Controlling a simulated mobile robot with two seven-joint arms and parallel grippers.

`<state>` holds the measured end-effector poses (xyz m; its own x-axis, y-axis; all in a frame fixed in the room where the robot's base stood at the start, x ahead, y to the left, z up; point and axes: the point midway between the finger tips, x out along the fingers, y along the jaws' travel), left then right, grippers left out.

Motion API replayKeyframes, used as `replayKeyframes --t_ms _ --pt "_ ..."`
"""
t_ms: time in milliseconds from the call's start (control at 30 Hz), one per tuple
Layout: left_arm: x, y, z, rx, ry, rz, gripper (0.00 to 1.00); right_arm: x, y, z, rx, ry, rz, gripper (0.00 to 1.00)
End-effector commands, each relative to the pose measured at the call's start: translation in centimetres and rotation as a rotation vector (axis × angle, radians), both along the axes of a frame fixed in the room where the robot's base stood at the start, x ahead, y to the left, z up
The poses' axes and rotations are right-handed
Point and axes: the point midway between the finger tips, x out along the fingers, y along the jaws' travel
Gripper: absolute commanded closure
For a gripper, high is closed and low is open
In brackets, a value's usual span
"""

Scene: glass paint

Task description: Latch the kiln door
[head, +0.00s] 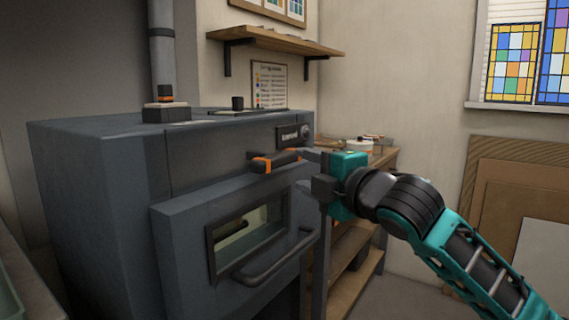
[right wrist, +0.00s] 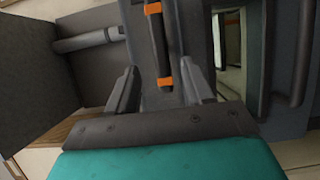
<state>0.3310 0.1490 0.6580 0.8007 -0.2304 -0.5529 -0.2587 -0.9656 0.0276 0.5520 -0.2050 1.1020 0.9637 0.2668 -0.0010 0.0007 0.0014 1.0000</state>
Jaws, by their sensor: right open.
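The dark grey kiln (head: 100,170) stands at left in the head view. Its door (head: 180,245) has a small window and a curved pull handle (head: 265,262). The door looks closed or nearly so; I cannot tell exactly. A black latch lever (head: 275,160) with orange bands lies roughly level above the door's top edge. My right gripper (head: 305,168) is open at the lever's right end. In the right wrist view the lever (right wrist: 158,45) runs lengthwise between the open fingers (right wrist: 160,68), with gaps at the sides. My left gripper is not in view.
A wooden shelf unit (head: 350,250) stands right of the kiln, behind my right arm. A wall shelf (head: 275,40) hangs above. Boards (head: 520,200) lean on the right wall.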

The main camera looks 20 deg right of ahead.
Motion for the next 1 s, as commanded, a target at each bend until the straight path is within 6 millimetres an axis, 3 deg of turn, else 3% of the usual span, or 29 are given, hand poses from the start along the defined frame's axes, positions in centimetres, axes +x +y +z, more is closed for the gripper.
replayKeyframes --t_ms 200,400,867,1000 --pt "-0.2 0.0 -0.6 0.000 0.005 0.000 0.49 4.1 1.1 0.0 0.003 -0.001 0.000 0.49" --pt "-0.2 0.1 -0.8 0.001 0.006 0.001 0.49 6.5 1.8 0.0 0.002 0.000 0.000 0.49" --pt "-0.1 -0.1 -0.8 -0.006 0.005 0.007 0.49 7.4 2.1 0.0 0.000 -0.001 0.001 0.49" --pt "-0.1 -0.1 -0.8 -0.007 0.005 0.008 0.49 7.4 2.1 0.0 0.000 -0.001 0.000 0.61"
